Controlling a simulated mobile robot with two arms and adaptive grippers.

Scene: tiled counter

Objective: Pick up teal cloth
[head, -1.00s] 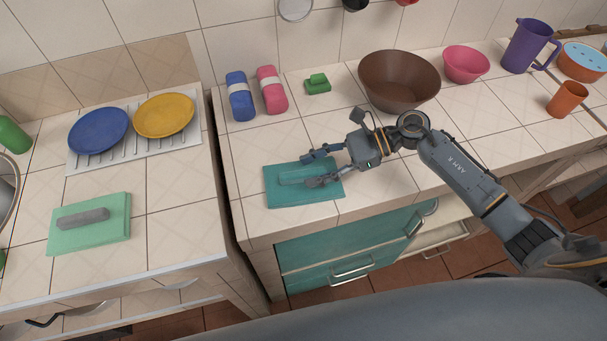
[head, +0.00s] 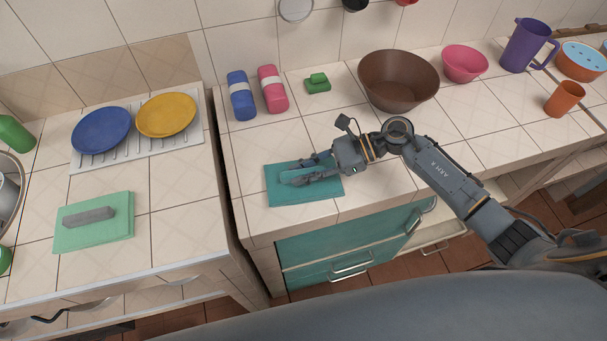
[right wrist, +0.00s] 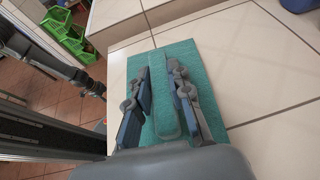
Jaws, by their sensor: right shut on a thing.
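The teal cloth (head: 283,199) lies flat on the right-hand tiled counter near its front edge, with a raised teal ridge (right wrist: 164,105) along its middle. My right gripper (head: 284,179) reaches in from the right, low over the cloth. It is shut on the ridge, one finger on each side. In the right wrist view the cloth (right wrist: 190,60) lies under both fingers and sticks out beyond the tips. My left gripper is not seen in the head view.
A brown bowl (head: 399,84), a pink bowl (head: 465,65), a green block (head: 317,84) and blue (head: 241,97) and pink (head: 272,90) bottles stand behind. A light green cloth (head: 95,234) with a grey bar lies on the left counter. A gap separates the counters.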

